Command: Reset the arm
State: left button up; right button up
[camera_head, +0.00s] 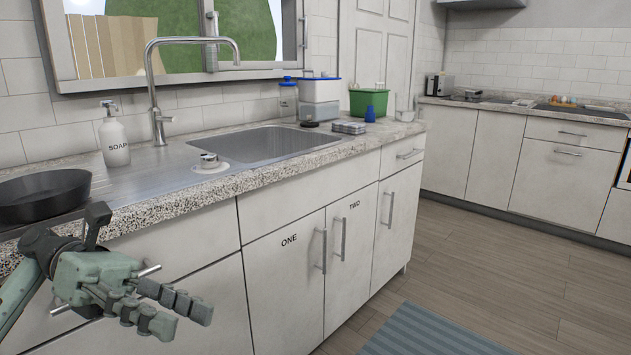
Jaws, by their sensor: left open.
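My left gripper (178,310) is at the lower left, in front of the white cabinets and below the counter's front edge. Its fingers point to the right, are apart, and hold nothing. My left arm comes in from the left edge behind it. My right gripper is not in the camera_head view.
A granite counter (226,188) with a steel sink (265,146) runs along the wall. A black pan (43,197) stands near my left arm, with a soap bottle (113,140) beyond. A green container (369,103) stands farther back. Floor (480,250) is clear at right, beyond a blue rug (430,333).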

pick_arm(q)
jog(key=w+d+f+m+t+y, duration=0.1)
jog(key=d+f+t, duration=0.1)
jog(key=f, duration=0.4)
jog(key=w+d+f+m+t+y, duration=0.1)
jog(key=d+f+t, duration=0.1)
jog(key=f, duration=0.5)
jog(key=a+f+m+t+y, duration=0.1)
jog(key=a+f+m+y, duration=0.15)
jog(key=f, duration=0.45)
jog(key=a+f+m+t+y, duration=0.1)
jog(key=a+f+m+y, duration=0.15)
jog(key=f, duration=0.55)
jog(key=s+a+f+m+t+y, duration=0.25)
jog(key=a+f+m+y, duration=0.45)
jog(key=a+f, duration=0.4)
jog(key=s+a+f+m+t+y, duration=0.1)
jog(key=s+a+m+y, duration=0.2)
jog(key=a+m, duration=0.25)
jog(key=s+a+f+m+y, duration=0.1)
jog(key=s+a+m+y, duration=0.1)
jog(key=a+m+y, duration=0.3)
jog(key=s+d+f+n+h, duration=0.2)
jog(key=d+f+n+h, duration=0.1)
jog(key=d, duration=0.9)
jog(key=shift+s+f+h, duration=0.15)
jog(key=shift+f+h, duration=0.45)
jog(key=shift+f, duration=0.05)
